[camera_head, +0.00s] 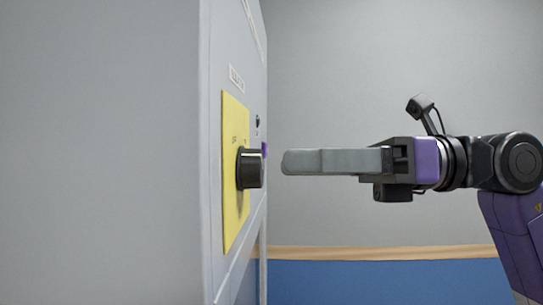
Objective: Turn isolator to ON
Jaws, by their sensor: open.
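The isolator is a black round knob (250,168) on a yellow plate (234,213), fixed to the front face of a grey cabinet. I see it nearly edge-on, so its setting and the small print on the plate cannot be read. My gripper (286,162) is level with the knob, a short gap to its right, pointing left at it. The gripper is open and empty; from this side its fingers overlap into one grey shape. It does not touch the knob.
The grey cabinet (105,160) fills the left side. A label (237,78) sits above the plate. A small black fitting (257,122) and a purple part (264,150) show behind the knob.

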